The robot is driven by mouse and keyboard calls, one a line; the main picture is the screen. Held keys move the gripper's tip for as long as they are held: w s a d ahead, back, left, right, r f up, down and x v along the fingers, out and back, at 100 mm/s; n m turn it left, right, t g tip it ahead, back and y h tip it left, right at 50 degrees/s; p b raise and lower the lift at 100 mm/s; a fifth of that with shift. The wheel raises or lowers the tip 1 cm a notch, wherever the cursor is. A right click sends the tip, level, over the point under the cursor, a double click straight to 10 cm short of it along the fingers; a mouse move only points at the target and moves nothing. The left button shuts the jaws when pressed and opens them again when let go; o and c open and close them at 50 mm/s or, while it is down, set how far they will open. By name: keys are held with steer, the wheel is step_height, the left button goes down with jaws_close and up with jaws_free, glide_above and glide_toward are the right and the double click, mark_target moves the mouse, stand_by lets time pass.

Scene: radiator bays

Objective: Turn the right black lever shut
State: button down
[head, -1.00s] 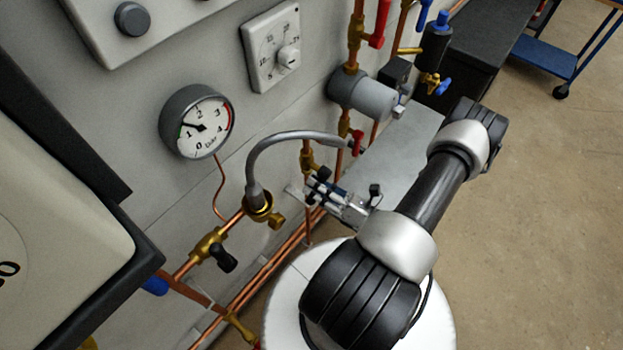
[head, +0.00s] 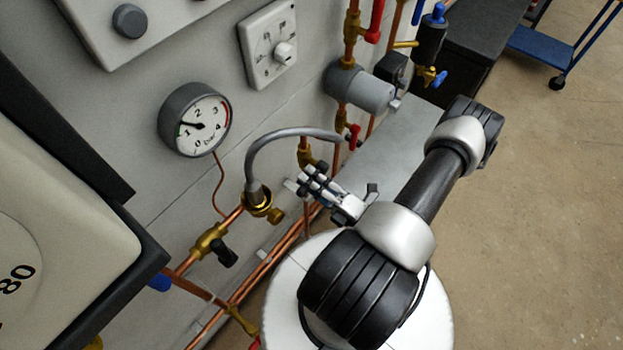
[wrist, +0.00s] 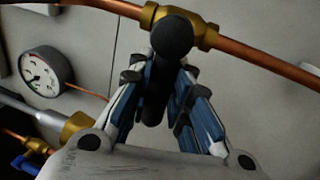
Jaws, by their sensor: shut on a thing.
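The right black lever (wrist: 155,100) sits on a brass valve (wrist: 208,30) on a copper pipe in the wrist view. It has a round black end and points down the picture, roughly crosswise to the pipe. My gripper (wrist: 160,85) has its blue-and-white fingers on both sides of the lever, shut on it. In the head view my gripper (head: 312,182) is just below the brass valve (head: 305,156), in front of the wall; its fingers hide most of the lever there. Another black lever (head: 222,252) is on the left brass valve (head: 208,240).
A grey hose (head: 290,133) arches close beside my gripper, down to a brass fitting (head: 260,202). A pressure gauge (head: 195,120) is on the wall. A red-handled valve (head: 353,136) and grey cylinder (head: 360,88) are above right. Open floor (head: 540,220) lies right.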

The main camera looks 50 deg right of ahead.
steer(key=shift+r+m, duration=0.15)
steer(key=shift+m, duration=0.45)
steer(key=c, duration=1.5)
jaws_free()
steer(key=shift+o, duration=0.2)
steer(key=v, duration=0.7)
steer(key=shift+s, duration=0.3)
